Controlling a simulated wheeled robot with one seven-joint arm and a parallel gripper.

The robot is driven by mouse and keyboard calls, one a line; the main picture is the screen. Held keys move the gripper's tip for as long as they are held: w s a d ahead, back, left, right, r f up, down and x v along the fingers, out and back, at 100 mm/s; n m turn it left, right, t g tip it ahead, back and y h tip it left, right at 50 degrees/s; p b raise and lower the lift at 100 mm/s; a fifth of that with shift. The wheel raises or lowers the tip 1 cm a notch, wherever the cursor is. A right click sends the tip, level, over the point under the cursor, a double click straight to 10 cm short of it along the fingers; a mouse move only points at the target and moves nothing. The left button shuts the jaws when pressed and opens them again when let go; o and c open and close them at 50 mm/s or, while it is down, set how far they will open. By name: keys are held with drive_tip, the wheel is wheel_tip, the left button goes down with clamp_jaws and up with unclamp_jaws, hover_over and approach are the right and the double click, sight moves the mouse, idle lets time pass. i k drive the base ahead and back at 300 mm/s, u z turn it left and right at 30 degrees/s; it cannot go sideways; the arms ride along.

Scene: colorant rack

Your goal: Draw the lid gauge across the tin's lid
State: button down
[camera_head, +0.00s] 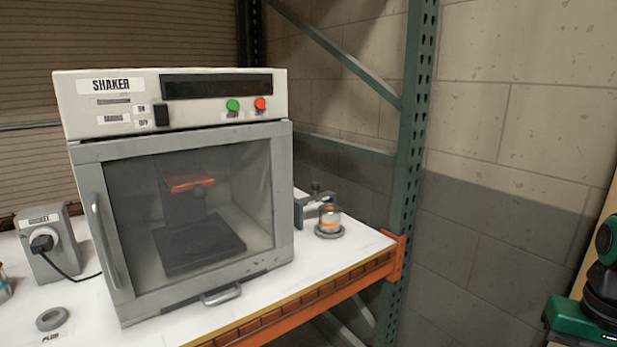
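A small metal tin (330,219) with an orange band stands upright on a round dark base (329,232) near the right end of the white bench. Its top is too small to make out in detail. A dark grey device with a knob and an arm (314,193) stands just behind and left of the tin, its arm reaching close to the tin's top. I cannot tell whether this is the lid gauge. My gripper does not show in this view.
A large shaker cabinet (180,190) with a closed glass door fills the bench left of the tin. A green rack post (412,130) rises behind the bench's right end.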

sight(330, 197)
drive_tip(key=i, duration=0.85)
drive_tip(key=z, duration=0.05)
